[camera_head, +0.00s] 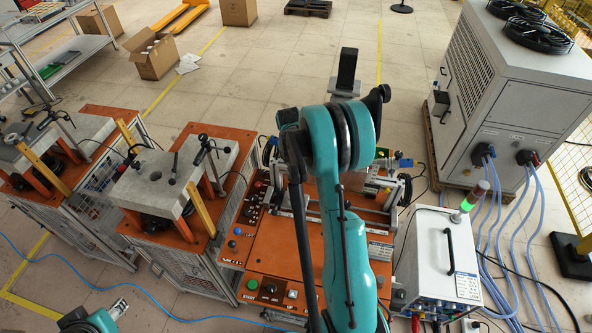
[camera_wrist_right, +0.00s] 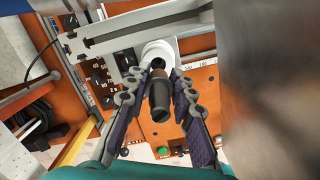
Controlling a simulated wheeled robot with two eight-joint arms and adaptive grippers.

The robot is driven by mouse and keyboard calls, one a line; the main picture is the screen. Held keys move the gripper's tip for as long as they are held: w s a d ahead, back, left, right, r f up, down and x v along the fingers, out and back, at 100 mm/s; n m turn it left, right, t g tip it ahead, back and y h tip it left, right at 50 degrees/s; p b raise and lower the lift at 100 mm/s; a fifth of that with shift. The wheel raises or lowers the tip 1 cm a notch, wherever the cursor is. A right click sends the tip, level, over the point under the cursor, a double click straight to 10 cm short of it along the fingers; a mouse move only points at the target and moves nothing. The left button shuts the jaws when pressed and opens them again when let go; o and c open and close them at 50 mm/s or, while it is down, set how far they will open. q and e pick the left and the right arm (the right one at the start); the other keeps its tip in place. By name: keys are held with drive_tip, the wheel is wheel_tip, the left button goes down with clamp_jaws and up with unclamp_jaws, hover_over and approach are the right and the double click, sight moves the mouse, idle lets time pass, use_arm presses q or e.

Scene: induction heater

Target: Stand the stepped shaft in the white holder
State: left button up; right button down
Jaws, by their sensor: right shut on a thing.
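The stepped shaft (camera_wrist_right: 160,96) is a dark grey and brownish cylinder in the right wrist view. My right gripper (camera_wrist_right: 161,82) is shut on it, one finger on each side. The white holder (camera_wrist_right: 154,50) is a round white piece just beyond the shaft's far end. That end overlaps the holder's dark opening in the picture; I cannot tell whether it is inside or only above it. In the head view my right arm hides the gripper, shaft and holder.
The orange machine bench (camera_head: 272,262) carries buttons, rails and a slotted grey bar (camera_wrist_right: 140,27) close beyond the holder. A white box with a handle (camera_head: 446,254) stands to its right. Orange stations with grey plates (camera_head: 150,185) stand left. A blurred grey surface fills the wrist view's right.

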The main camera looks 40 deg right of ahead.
sight(294, 166)
drive_tip(key=shift+f, duration=0.45)
drive_tip(key=shift+f+b, duration=1.5)
drive_tip(key=shift+f, duration=1)
drive_tip(key=shift+b, duration=0.8)
drive_tip(key=shift+f+b, duration=0.7)
drive_tip(key=c, duration=1.2)
unclamp_jaws()
drive_tip(key=r, duration=0.4)
drive_tip(key=a+r, duration=0.1)
drive_tip(key=r, duration=0.7)
drive_tip(key=shift+s+a, duration=0.2)
drive_tip(key=shift+a, duration=0.05)
